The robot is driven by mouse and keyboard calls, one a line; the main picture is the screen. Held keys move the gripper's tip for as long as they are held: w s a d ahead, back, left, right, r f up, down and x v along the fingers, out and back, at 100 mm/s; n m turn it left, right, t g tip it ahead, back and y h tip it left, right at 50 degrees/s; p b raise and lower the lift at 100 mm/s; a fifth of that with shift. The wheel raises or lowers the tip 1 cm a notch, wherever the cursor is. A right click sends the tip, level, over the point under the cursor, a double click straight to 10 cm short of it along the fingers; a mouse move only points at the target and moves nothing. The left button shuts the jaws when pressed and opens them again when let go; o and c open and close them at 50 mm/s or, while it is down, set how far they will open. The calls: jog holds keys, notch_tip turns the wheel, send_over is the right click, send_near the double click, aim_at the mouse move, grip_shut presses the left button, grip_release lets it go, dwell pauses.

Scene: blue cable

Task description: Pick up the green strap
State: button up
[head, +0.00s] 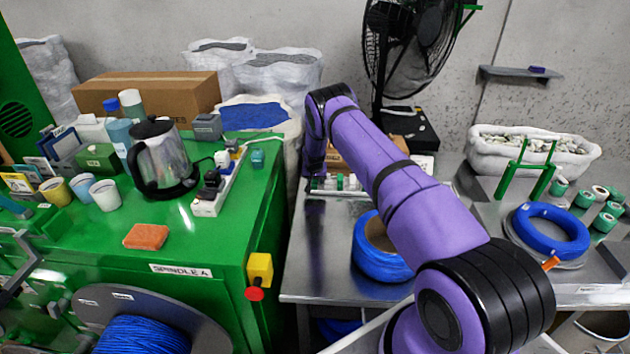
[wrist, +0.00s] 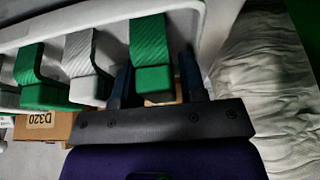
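A green strap (wrist: 151,50) hangs over the white rail of a rack in the wrist view, its lower end hanging toward my gripper. My gripper (wrist: 156,82) is open, with one dark finger on each side of this strap. The left finger is close to the strap's edge and a narrow gap shows at the right; I cannot tell whether either touches. A white strap (wrist: 82,62) and another green strap (wrist: 42,72) hang to the left on the same rail. In the head view the rack (head: 345,191) shows small behind my purple arm, and my gripper is hidden.
A cardboard box marked D320 (wrist: 48,127) is below the straps. A pale wrinkled sack (wrist: 265,85) stands close on the right. In the head view a blue cable coil (head: 380,262) lies on the metal table (head: 318,265), and a black fan (head: 410,45) stands behind.

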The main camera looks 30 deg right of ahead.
jog(key=c, duration=0.6)
jog(key=shift+c, duration=0.2)
jog(key=shift+r, duration=0.15)
